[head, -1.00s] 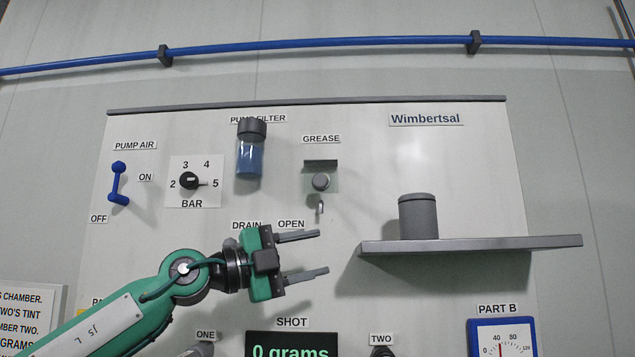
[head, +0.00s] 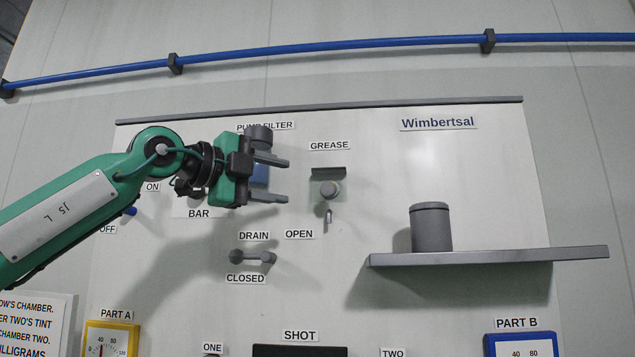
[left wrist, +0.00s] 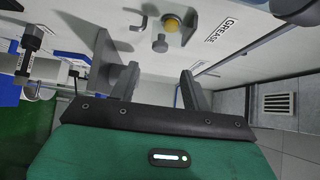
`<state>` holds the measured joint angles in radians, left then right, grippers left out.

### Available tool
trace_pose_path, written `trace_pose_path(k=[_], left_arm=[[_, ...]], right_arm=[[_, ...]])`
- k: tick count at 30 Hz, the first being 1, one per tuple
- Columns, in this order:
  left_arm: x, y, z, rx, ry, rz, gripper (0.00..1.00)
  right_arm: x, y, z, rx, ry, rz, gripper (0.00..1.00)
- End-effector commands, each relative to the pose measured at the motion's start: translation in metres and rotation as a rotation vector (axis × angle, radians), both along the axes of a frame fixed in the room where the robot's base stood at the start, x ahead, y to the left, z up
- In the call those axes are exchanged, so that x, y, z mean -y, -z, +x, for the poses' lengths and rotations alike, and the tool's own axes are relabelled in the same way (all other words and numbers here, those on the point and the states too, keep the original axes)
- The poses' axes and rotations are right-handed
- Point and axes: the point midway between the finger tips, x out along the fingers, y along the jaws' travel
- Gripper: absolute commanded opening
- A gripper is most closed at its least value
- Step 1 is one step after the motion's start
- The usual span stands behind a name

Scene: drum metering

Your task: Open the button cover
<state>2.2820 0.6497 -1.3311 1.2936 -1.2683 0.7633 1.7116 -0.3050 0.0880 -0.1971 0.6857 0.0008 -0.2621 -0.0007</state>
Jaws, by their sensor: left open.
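The button cover (head: 316,191) is a small clear pane under the GREASE label, with a dark bar along its top. It lies over a round button (head: 329,189) and looks closed. A small metal tab (head: 328,216) hangs just below it. In the left wrist view the button (left wrist: 172,23) looks yellow, near the top, beyond the fingers. My left gripper (head: 287,181) is open and empty. Its fingers point right, with the tips a little left of the cover and apart from it in the head view. The left gripper also shows in the left wrist view (left wrist: 160,76). My right gripper is out of view.
The pump filter (head: 259,140) is partly hidden behind my left gripper. The drain lever (head: 253,257) is below, at CLOSED. To the right, a grey shelf (head: 490,257) sticks out with a grey canister (head: 431,228) on it. The panel between cover and shelf is clear.

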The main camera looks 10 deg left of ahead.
Motion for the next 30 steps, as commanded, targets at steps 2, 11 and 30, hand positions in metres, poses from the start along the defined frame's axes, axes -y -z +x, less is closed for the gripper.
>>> trace_pose_path(k=[2, 11, 30], left_arm=[[0.015, -0.004, 0.013, -0.001, 0.002, 0.003, 0.48], [0.054, -0.003, 0.053, -0.001, 0.001, 0.001, 0.48], [0.067, 0.000, 0.066, 0.001, 0.001, 0.001, 0.24]], right_arm=[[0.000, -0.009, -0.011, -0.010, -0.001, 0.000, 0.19], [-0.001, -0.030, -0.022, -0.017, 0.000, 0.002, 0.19], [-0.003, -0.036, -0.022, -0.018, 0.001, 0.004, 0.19]])
